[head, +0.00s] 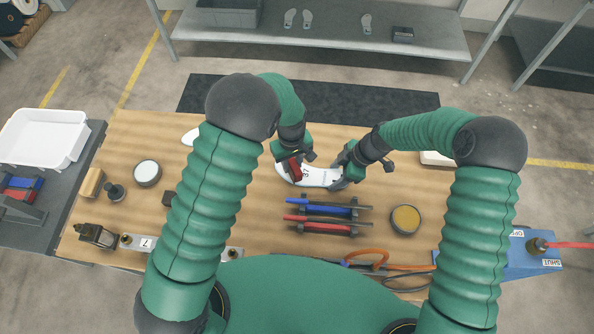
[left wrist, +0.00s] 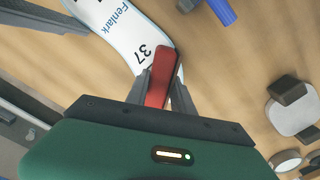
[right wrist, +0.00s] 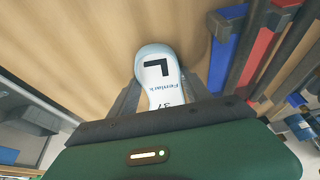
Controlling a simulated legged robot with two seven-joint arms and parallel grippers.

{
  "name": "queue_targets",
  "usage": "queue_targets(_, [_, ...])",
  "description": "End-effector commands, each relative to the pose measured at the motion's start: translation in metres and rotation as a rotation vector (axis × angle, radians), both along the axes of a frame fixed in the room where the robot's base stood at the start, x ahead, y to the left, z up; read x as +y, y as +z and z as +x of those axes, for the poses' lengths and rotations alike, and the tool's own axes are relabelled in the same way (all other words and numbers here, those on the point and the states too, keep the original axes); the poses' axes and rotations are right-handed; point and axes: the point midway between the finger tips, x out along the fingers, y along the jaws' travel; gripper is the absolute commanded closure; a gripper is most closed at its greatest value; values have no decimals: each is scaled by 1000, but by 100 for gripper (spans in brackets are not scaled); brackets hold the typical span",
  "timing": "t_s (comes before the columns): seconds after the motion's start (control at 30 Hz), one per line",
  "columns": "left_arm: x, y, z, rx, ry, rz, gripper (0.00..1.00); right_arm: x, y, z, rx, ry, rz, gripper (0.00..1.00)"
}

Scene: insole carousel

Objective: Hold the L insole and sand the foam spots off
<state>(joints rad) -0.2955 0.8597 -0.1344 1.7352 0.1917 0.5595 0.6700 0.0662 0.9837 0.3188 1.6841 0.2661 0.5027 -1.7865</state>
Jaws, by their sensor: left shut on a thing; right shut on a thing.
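The white L insole (head: 318,177) is held over the middle of the wooden bench. In the right wrist view it (right wrist: 157,92) shows a black L, the word Fenlark and 37. My right gripper (head: 345,172) is shut on the insole, a finger on each side. My left gripper (head: 297,163) is shut on a red block (left wrist: 162,78), probably a sanding block. In the left wrist view the block overlaps the insole end beside the 37; whether they touch I cannot tell. No foam spots can be made out.
A rack holds a blue tool (head: 325,210) and a red tool (head: 318,225) just in front of the insole. A yellow-topped round dish (head: 405,219) stands right, a white-topped one (head: 147,172) left. A blue box (head: 525,257) with a red handle stands at the right edge.

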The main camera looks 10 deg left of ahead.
Motion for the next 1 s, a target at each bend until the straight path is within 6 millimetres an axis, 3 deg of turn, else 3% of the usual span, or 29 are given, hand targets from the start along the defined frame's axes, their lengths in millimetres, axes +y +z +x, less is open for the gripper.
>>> queue_targets(0.23, [-17,0,12,-1,-3,-1,100,1,0,-1,1,4,2,83])
queue_targets(0.57, [-18,4,12,-1,-2,-1,100,1,0,-1,0,2,1,83])
queue_targets(1.0, [-19,56,12,-3,-2,-2,100,1,0,-1,1,3,1,83])
